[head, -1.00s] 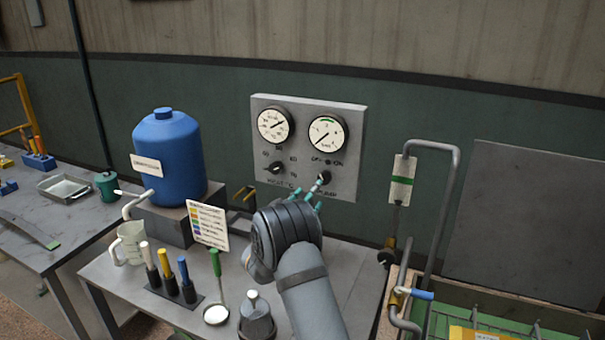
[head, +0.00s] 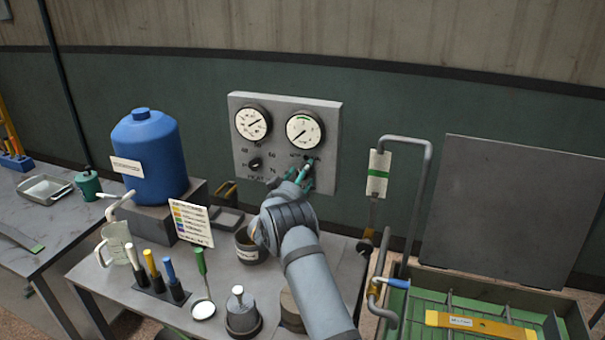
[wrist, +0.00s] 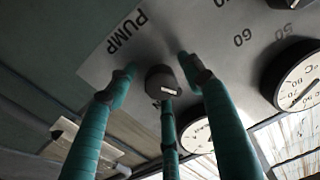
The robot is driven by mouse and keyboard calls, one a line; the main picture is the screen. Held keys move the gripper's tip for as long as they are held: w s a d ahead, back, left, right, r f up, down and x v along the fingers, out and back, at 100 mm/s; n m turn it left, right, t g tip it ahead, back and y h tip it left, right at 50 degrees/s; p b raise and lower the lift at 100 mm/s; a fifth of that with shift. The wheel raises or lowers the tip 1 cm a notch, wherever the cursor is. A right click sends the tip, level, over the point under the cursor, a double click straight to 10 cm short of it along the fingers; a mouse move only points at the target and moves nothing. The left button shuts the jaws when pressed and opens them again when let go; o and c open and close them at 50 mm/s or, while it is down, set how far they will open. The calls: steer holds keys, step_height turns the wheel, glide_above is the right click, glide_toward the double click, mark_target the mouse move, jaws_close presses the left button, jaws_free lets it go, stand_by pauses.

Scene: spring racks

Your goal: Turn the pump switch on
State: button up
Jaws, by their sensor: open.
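The grey control panel (head: 331,118) is on the back wall. Its pump switch is a dark round knob below the right gauge. In the head view my fingers mostly hide it. In the wrist view, the knob (wrist: 160,79) has a white mark on its face and sits beside the upside-down PUMP label (wrist: 126,33). My gripper (head: 303,172) has teal fingers, open and spread around the knob at the panel. The wrist view shows three fingers (wrist: 160,80) around it; contact cannot be told. Lettering near the knob is partly hidden, so its setting is unclear.
A second knob (head: 255,164) sits left of the pump switch, below the left gauge (head: 253,123). The bench below holds a blue tank (head: 149,150), a label card (head: 191,222) and several tools. A bent pipe (head: 424,190) stands to the right.

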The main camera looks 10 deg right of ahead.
steer(key=c, duration=1.1)
steer(key=shift+c, duration=0.2)
